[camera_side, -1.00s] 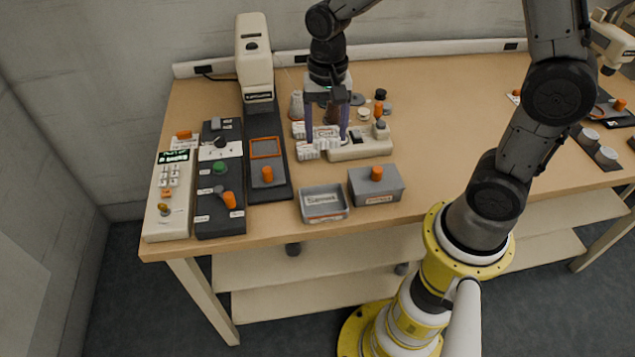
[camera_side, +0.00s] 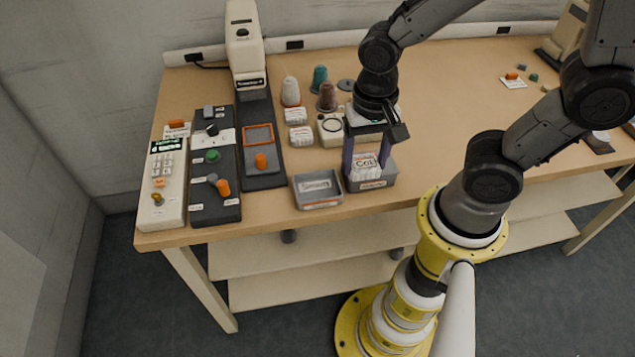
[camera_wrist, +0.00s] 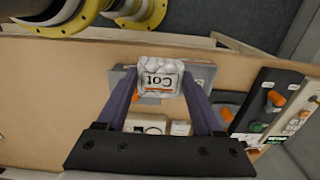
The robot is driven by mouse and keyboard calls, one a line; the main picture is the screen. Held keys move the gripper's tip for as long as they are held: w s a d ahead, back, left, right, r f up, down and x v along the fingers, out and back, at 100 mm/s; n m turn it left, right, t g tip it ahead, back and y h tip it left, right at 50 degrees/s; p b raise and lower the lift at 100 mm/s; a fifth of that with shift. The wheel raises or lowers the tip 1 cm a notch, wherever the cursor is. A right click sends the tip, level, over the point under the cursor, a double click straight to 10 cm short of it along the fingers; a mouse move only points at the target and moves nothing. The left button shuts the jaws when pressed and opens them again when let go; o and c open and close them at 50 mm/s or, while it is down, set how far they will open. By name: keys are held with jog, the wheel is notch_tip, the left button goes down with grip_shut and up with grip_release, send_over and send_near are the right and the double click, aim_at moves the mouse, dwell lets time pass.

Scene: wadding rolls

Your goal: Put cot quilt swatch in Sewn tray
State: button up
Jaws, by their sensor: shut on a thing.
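My gripper (camera_side: 366,165) is shut on the cot quilt swatch (camera_side: 366,160), a small white padded block with a label reading "Cot". In the wrist view the swatch (camera_wrist: 158,77) sits between the two purple fingers, its label upside down. The Sewn tray (camera_side: 318,203) is an open grey tray with a white label near the front edge of the table, and looks empty. My gripper is to the right of it, over a second grey box (camera_side: 390,178) that the fingers and swatch partly hide.
Two white labelled blocks (camera_side: 301,136) lie behind the tray, beside a cream device (camera_side: 331,130). Thread cones (camera_side: 290,92) stand further back. A dark sewing device with an orange knob (camera_side: 261,161) is left of the tray. The table's right side is largely clear.

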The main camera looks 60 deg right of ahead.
send_over(317, 194)
jog(key=f, duration=0.7)
jog(key=shift+s+d, duration=0.1)
jog(key=shift+s, duration=0.25)
jog(key=shift+w+f, duration=0.2)
jog(key=shift+f, duration=0.8)
jog(key=shift+w+f, duration=0.15)
jog(key=shift+f, duration=0.85)
jog(key=shift+f, duration=0.1)
jog(key=o, duration=1.2)
